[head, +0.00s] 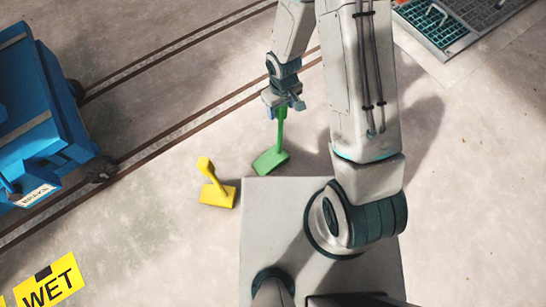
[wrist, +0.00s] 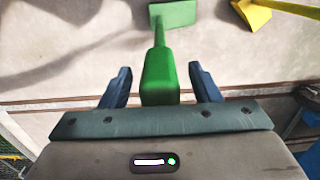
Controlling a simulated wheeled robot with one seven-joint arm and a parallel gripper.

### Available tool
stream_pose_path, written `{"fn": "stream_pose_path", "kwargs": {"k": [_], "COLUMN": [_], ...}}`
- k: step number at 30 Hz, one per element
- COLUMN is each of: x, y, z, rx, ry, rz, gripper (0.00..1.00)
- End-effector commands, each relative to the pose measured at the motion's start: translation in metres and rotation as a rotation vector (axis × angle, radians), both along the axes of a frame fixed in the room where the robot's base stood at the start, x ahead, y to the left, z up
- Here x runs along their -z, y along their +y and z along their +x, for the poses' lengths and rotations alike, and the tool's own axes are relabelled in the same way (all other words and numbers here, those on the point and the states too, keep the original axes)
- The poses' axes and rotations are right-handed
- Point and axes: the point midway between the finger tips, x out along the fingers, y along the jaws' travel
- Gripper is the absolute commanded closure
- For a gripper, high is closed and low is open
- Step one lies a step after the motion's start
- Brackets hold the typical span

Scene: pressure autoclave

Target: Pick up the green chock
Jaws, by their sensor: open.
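The green chock (head: 270,161) stands on the floor, its wedge base down and its handle rising toward my gripper. In the wrist view its handle top (wrist: 160,78) sits between my two fingers, with the base (wrist: 173,14) beyond it. My gripper (wrist: 160,88) is open, with a finger on each side of the handle and a visible gap on both sides. In the head view my gripper (head: 284,106) is at the upper end of the handle and partly hides it.
A yellow chock (head: 217,193) stands just left of the green one. A blue cart (head: 40,110) is at the left, near rails in the floor. A yellow WET sign (head: 50,283) lies lower left. A floor grate (head: 445,22) is at the upper right.

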Motion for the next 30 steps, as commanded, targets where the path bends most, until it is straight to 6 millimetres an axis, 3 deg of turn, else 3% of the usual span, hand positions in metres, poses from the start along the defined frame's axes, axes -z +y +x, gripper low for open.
{"fn": "stream_pose_path", "kwargs": {"k": [5, 11, 12, 30], "x": [-0.0003, -0.0005, -0.0005, -0.0007], "y": [0.0000, 0.0001, 0.0001, 0.0002], "z": [0.0002, 0.0003, 0.0003, 0.0001], "rx": [0.000, 0.000, 0.000, 0.000], "ry": [-0.001, -0.001, -0.001, 0.000], "rz": [0.001, 0.001, 0.001, 0.000], "gripper": [0.44, 0.96, 1.00, 1.00]}}
